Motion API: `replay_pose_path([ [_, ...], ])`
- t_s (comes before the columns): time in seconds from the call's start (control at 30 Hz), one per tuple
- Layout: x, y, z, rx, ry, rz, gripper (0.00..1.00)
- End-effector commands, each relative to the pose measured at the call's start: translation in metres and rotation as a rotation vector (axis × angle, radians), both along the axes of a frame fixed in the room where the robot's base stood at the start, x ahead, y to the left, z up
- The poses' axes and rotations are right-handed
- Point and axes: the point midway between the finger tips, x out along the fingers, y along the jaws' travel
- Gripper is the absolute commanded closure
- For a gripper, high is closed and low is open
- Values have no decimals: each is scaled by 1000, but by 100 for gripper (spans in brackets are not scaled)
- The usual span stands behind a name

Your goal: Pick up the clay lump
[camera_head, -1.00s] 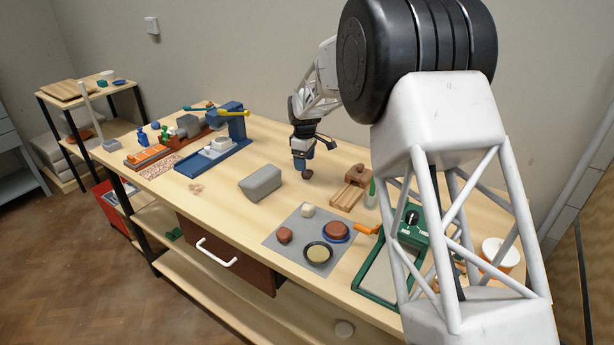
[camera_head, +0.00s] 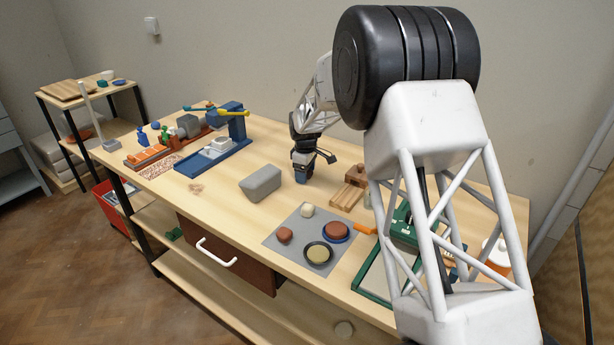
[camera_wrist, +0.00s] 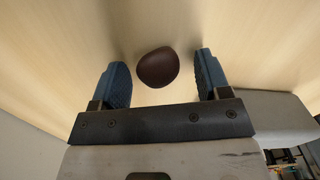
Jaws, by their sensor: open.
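The clay lump, a dark brown rounded piece (camera_wrist: 157,67), lies on the bare wooden worktop in the wrist view. It sits between the two blue fingers of my gripper (camera_wrist: 161,72), nearer the left finger, with a gap on each side. My gripper is open and holds nothing. In the head view my gripper (camera_head: 302,178) points down, low over the back middle of the worktop (camera_head: 235,200). It hides the lump there.
A grey block (camera_head: 261,183) lies left of and in front of my gripper. A wooden block piece (camera_head: 350,192) stands to the right. In front is a grey mat (camera_head: 283,257) with small brown and white pieces and round dishes. A blue press (camera_head: 220,150) stands at the left.

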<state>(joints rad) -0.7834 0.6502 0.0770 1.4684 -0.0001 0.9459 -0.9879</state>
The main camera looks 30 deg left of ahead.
Motion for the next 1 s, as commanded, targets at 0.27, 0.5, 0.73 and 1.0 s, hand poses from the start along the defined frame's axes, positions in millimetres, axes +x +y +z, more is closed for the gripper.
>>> replay_pose_path([
  [0.27,0,0,0,0,0,0,50],
  [0.5,0,0,0,0,0,0,84],
  [0.73,0,0,1,0,0,0,84],
  [1.0,0,0,16,1,-2,0,84],
])
